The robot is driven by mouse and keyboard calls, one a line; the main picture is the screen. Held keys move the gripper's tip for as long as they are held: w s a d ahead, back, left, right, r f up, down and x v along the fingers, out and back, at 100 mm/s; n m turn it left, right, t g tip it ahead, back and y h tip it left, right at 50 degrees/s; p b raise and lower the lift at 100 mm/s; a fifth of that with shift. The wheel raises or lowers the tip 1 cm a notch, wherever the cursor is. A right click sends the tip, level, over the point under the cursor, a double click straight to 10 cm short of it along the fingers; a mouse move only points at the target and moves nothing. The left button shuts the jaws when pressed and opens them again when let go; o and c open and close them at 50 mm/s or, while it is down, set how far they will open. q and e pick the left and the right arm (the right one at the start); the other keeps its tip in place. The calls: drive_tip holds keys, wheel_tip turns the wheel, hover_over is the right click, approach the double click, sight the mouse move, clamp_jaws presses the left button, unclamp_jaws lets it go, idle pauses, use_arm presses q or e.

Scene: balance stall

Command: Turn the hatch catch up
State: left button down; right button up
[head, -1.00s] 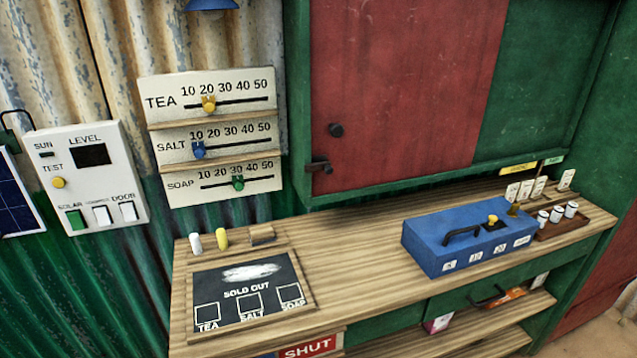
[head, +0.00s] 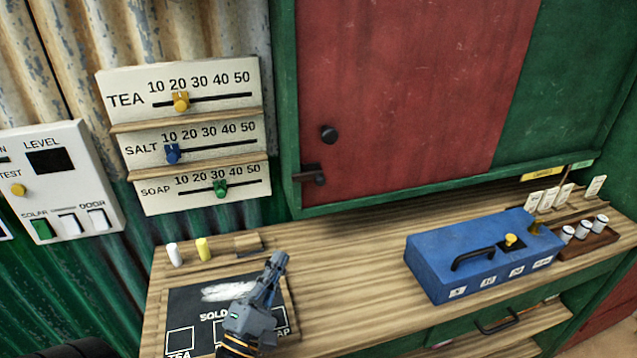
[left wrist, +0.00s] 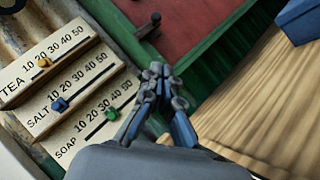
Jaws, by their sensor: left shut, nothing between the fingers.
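The hatch catch (head: 312,174) is a dark bar with a round knob, lying level across the lower left edge of the red hatch (head: 400,90). A separate round black knob (head: 328,134) sits above it on the hatch. In the left wrist view the catch (left wrist: 147,26) shows near the top, beyond the fingertips. My left gripper (head: 277,262) is shut and empty above the chalkboard, below and left of the catch and apart from it. It also shows in the left wrist view (left wrist: 157,72). My right gripper is not in view.
A blue box (head: 480,258) with a handle stands on the wooden counter (head: 345,275). Price sliders (head: 185,130) hang left of the hatch, beside a white switch panel (head: 60,185). The chalkboard (head: 187,308) lies under my left gripper. Counter space below the catch is clear.

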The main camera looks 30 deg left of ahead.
use_arm(q)
drive_tip(key=w+a+n+y, duration=0.1)
drive_tip(key=p, duration=0.4)
approach(313, 179)
drive_tip(key=w+a, duration=0.2)
drive_tip(key=shift+w+d+r+p, duration=0.25)
drive_tip(key=shift+w+r+p, duration=0.25)
drive_tip(key=shift+w, duration=0.05)
drive_tip(key=shift+w+d+r+p, duration=0.3)
drive_tip(key=shift+w+r+p, duration=0.2)
drive_tip(key=shift+w, duration=0.05)
drive_tip(key=shift+w+d+r, duration=0.15)
drive_tip(key=shift+w+d, duration=0.1)
drive_tip(key=shift+d, duration=0.05)
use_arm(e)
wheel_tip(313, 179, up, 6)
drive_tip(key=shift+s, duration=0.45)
